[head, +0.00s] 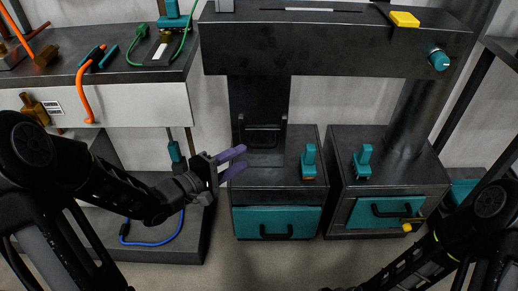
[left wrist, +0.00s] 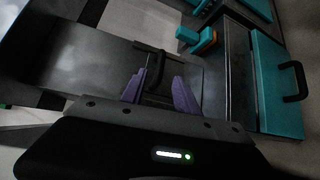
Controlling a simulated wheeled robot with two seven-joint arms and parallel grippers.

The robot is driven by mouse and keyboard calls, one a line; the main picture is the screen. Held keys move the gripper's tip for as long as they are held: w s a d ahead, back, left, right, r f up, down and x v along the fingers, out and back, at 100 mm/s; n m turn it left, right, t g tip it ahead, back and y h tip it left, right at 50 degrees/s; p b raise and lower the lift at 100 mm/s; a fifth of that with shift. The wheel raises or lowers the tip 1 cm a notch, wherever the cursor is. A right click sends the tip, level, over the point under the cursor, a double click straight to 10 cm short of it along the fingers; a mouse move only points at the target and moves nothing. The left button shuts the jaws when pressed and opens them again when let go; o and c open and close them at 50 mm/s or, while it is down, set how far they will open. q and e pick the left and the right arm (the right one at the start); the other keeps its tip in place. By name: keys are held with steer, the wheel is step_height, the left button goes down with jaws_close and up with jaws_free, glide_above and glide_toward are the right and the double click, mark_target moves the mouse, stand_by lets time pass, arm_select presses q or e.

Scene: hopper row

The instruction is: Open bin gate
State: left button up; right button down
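The left bin (head: 270,195) has a teal front panel (head: 302,218) with a black bar handle (head: 264,233). The right bin (head: 345,190) has a similar teal panel (head: 364,212), which looks slightly tilted. A dark upright plate with a black handle (head: 262,130) stands behind the left bin's top. My left gripper (head: 240,162) has purple fingers, open and empty, left of that handle. In the left wrist view, a black handle (left wrist: 158,68) shows beyond and between the parted fingers (left wrist: 158,94); contact is not visible.
Teal levers stand on the left bin (head: 309,160) and right bin (head: 363,160). A dark overhead beam (head: 330,45) spans above. A tool-covered bench (head: 110,55) is at left. Floor shows in front of the bins.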

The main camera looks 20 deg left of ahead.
mark_target(259, 148)
arm_select(q)
steer(key=b+x, duration=0.3)
steer(key=x, duration=0.3)
steer(key=shift+w+d+f, duration=0.15)
steer(key=shift+w+d, duration=0.05)
steer(key=shift+w, duration=0.1)
steer(key=shift+w+d, duration=0.2)
steer(key=shift+w, duration=0.15)
steer(key=shift+c, duration=0.3)
jaws_close()
stand_by(0.5)
